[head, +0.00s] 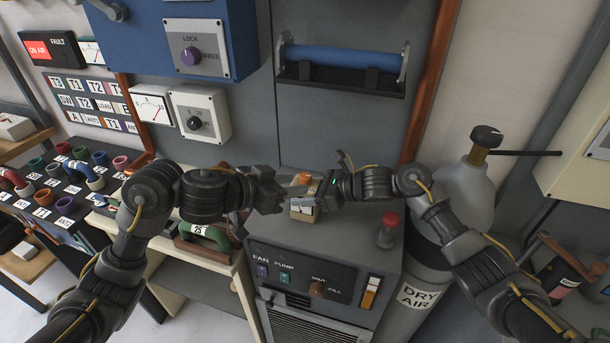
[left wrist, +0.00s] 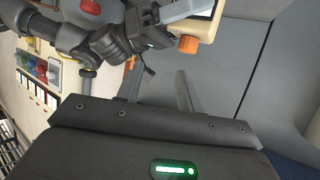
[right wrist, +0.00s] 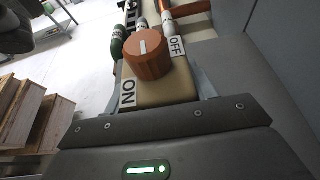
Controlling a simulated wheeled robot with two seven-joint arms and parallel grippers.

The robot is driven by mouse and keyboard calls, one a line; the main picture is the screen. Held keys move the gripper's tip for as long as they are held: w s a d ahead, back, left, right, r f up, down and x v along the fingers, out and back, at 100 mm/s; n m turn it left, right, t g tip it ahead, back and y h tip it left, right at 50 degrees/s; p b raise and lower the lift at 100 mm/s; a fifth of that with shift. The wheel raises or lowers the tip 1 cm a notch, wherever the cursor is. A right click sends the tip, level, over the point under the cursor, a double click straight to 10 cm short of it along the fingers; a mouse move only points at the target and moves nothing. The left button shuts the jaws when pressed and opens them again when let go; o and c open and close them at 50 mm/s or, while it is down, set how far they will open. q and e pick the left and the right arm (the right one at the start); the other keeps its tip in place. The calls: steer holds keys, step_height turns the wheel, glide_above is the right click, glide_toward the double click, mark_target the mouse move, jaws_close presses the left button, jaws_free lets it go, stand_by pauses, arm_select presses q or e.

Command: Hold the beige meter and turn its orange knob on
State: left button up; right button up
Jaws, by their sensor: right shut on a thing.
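The beige meter (head: 302,211) is held up above the grey cabinet in the head view. My right gripper (head: 322,188) is shut on it, with fingers on both sides of its body (right wrist: 165,92) in the right wrist view. The meter's orange knob (right wrist: 147,57) has a white line standing between an ON label at lower left and an OFF label at upper right. The knob also shows in the left wrist view (left wrist: 188,44). My left gripper (head: 284,190) is just left of the meter; its fingers look apart and empty, with the knob beyond them.
The grey cabinet (head: 345,255) with switches is below, with a red-capped part (head: 388,230) on top. A green-handled thing (head: 205,236) lies on the stand at left. A blue roller (head: 345,58) is on the wall behind. A grey DRY AIR cylinder (head: 415,290) stands right.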

mark_target(305, 176)
arm_select(q)
steer(key=shift+n+t+y, duration=0.9)
steer(key=w+d+f, duration=0.1)
steer(key=w, duration=0.2)
steer(key=w+d+f, duration=0.1)
steer(key=w+f, duration=0.1)
steer(key=w, duration=0.1)
steer(key=w+d+f, duration=0.1)
steer(key=w+f, duration=0.1)
steer(key=shift+w+d, duration=0.25)
steer(key=shift+w, duration=0.15)
